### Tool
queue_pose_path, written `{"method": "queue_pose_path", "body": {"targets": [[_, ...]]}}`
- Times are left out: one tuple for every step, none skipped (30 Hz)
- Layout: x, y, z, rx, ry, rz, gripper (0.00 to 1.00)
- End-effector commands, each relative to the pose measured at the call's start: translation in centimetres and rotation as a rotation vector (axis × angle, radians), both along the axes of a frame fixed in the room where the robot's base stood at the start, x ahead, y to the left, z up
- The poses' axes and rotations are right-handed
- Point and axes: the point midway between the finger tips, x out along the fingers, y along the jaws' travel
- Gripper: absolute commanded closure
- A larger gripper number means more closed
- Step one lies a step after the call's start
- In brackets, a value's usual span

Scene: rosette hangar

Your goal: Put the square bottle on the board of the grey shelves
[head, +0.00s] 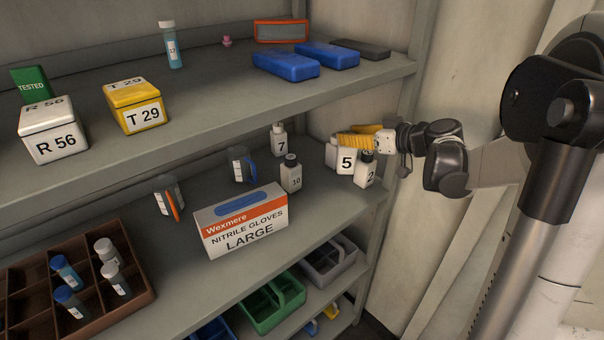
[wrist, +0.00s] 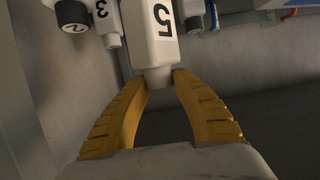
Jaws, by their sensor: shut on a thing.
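A white square bottle marked 5 (head: 346,161) is at the right end of the middle board (head: 330,205) of the grey shelves. In the wrist view the bottle (wrist: 152,35) shows upside down, its neck between my yellow fingertips. My gripper (head: 346,138) is shut on that neck, reaching in from the right. It also shows in the wrist view (wrist: 161,82). I cannot tell whether the bottle's base touches the board.
Bottle 2 (head: 365,171) stands close in front of bottle 5. Bottles 10 (head: 291,176) and 7 (head: 279,141) stand to the left, beside a glove box (head: 242,222). Bottle 3 (wrist: 107,20) shows in the wrist view.

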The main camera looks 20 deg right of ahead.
Motion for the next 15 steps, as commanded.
{"method": "queue_pose_path", "body": {"targets": [[0.0, 0.0, -1.0, 0.000, 0.000, 0.000, 1.00], [0.1, 0.0, -1.7, 0.000, 0.000, 0.000, 1.00], [0.0, 0.0, -2.6, 0.000, 0.000, 0.000, 1.00], [0.0, 0.0, -3.3, 0.000, 0.000, 0.000, 1.00], [0.1, 0.0, -3.9, 0.000, 0.000, 0.000, 1.00], [0.1, 0.0, -4.6, 0.000, 0.000, 0.000, 1.00], [0.0, 0.0, -5.0, 0.000, 0.000, 0.000, 1.00], [0.0, 0.0, -5.4, 0.000, 0.000, 0.000, 1.00], [0.0, 0.0, -5.7, 0.000, 0.000, 0.000, 1.00], [0.0, 0.0, -5.9, 0.000, 0.000, 0.000, 1.00], [0.0, 0.0, -6.1, 0.000, 0.000, 0.000, 1.00], [0.0, 0.0, -6.4, 0.000, 0.000, 0.000, 1.00], [0.0, 0.0, -6.6, 0.000, 0.000, 0.000, 1.00], [0.0, 0.0, -7.0, 0.000, 0.000, 0.000, 1.00], [0.0, 0.0, -7.6, 0.000, 0.000, 0.000, 1.00]]}}
